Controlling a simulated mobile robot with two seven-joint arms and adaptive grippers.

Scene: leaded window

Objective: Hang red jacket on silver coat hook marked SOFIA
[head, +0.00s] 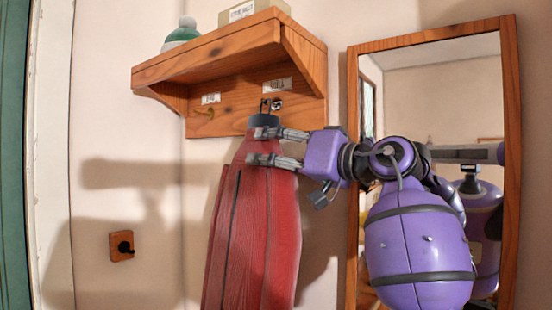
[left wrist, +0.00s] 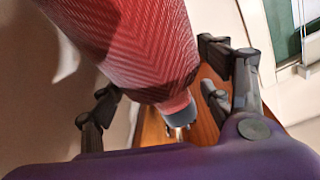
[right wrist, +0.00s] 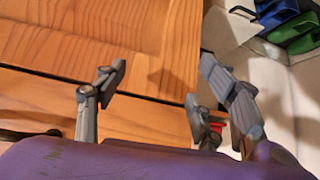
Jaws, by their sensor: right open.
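The red jacket (head: 250,235) hangs upright below the wall shelf, its dark collar (head: 264,122) at the top with a small black loop (head: 265,105). The loop is at the silver hook (head: 277,104); I cannot tell whether it is over it. The label (head: 277,85) above is too blurred to read. My left gripper (head: 265,146) is by the jacket's upper part, fingers apart. In the left wrist view the jacket (left wrist: 140,45) passes between the spread fingers (left wrist: 160,90), with gaps on both sides. My right gripper (right wrist: 155,95) is open and empty above a wooden surface.
The wooden shelf (head: 220,57) carries a green-and-white item (head: 182,34) and a box (head: 250,10). A brass hook (head: 205,112) is left of the silver one. A framed mirror (head: 510,160) stands right. Blue and green items (right wrist: 285,20) show in the right wrist view.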

